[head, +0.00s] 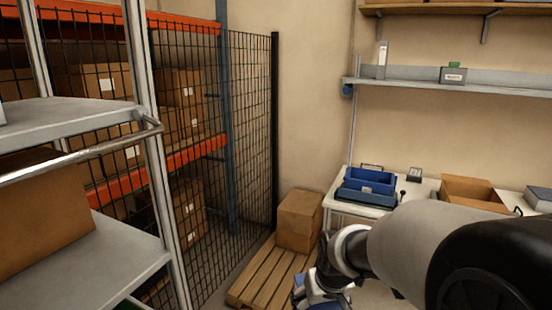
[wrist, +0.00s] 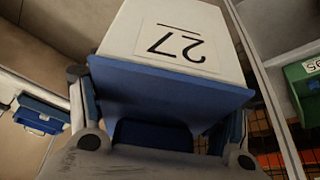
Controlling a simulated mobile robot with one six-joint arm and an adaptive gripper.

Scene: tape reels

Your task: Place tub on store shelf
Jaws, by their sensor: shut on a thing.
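The tub (wrist: 175,88) is blue with a large white label that reads 27, upside down in the wrist view. My gripper (wrist: 163,112) is shut on it, with a finger along each side. In the head view my gripper (head: 325,288) is low at the bottom centre, with a bit of blue beside it; most of the tub is hidden or out of frame there. A grey shelf unit (head: 95,245) stands at the left of the head view, apart from my gripper. I cannot tell whether it is the store shelf.
A cardboard box (head: 25,210) sits on the left unit. A mesh fence (head: 252,130) guards orange racking. A pallet (head: 265,272) with a box (head: 299,220) lies behind my gripper. A bench with a blue bin (head: 370,181) is right. A green tub (wrist: 304,85) shows in the wrist view.

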